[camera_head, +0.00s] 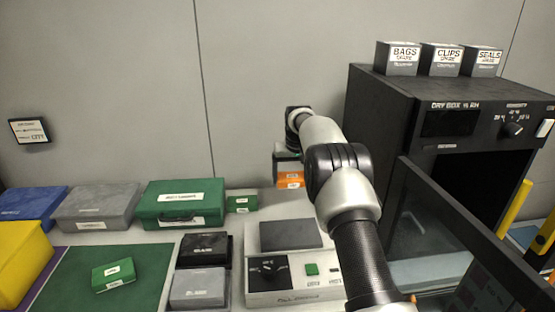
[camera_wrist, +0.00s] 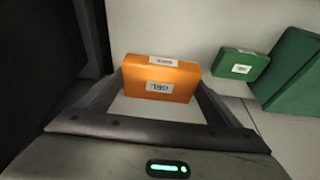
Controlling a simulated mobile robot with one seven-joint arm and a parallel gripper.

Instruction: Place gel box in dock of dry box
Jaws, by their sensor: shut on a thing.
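The orange gel box (camera_head: 291,180) with white labels hangs in my gripper (camera_head: 287,160) above the bench, near the back wall. In the wrist view the gel box (camera_wrist: 172,84) sits between the two fingers, and my gripper (camera_wrist: 160,92) is shut on it. The black dry box (camera_head: 438,97) stands at the right in the head view. Its dark framed door (camera_head: 455,235) is swung open towards the front. The dry box's inside is dark and partly hidden by the door, and I cannot make out the dock.
A small green box (camera_head: 243,203) and a large green box (camera_head: 182,203) stand left of my gripper. Grey boxes (camera_head: 441,60) stand on the dry box. Yellow posts flank its opening.

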